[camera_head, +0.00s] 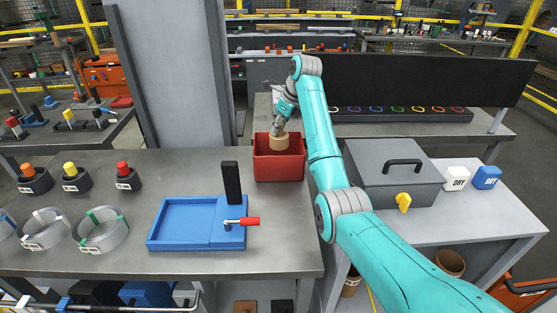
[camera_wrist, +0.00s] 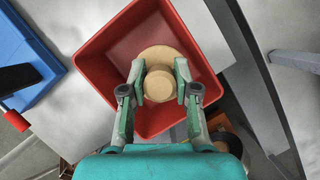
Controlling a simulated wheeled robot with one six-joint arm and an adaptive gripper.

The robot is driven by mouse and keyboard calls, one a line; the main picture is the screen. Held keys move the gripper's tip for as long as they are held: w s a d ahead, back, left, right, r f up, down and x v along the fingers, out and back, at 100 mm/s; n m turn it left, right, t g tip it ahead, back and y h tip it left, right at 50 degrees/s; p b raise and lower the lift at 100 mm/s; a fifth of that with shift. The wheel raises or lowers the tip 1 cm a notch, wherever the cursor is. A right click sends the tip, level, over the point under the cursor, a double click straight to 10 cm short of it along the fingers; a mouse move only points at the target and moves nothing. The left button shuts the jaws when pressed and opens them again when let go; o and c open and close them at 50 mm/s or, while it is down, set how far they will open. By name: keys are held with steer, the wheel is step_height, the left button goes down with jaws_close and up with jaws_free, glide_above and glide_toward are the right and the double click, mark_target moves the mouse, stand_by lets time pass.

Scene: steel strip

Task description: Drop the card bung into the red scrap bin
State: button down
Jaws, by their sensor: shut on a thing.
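The card bung (camera_wrist: 158,86) is a tan, round, stepped piece with a wider disc and a narrower end. It also shows in the head view (camera_head: 279,142). My gripper (camera_wrist: 159,84) is shut on it, with a finger on either side of the narrower part. The red scrap bin (camera_head: 279,168) stands on the steel bench in the head view. In the wrist view the bin (camera_wrist: 97,68) lies beneath the bung, and the bung is over its opening. In the head view the bung shows at the bin's rim height or just above. The visible bin floor looks empty.
A blue tray (camera_head: 188,222) with a black upright and a red-handled lever stands left of the bin. A grey lidded box (camera_head: 392,172) is right of my arm, beside white and blue blocks. Rings and colored knobs sit at the left.

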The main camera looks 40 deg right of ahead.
steer(key=c, duration=0.8)
jaws_free()
step_height(320, 180, up, 10)
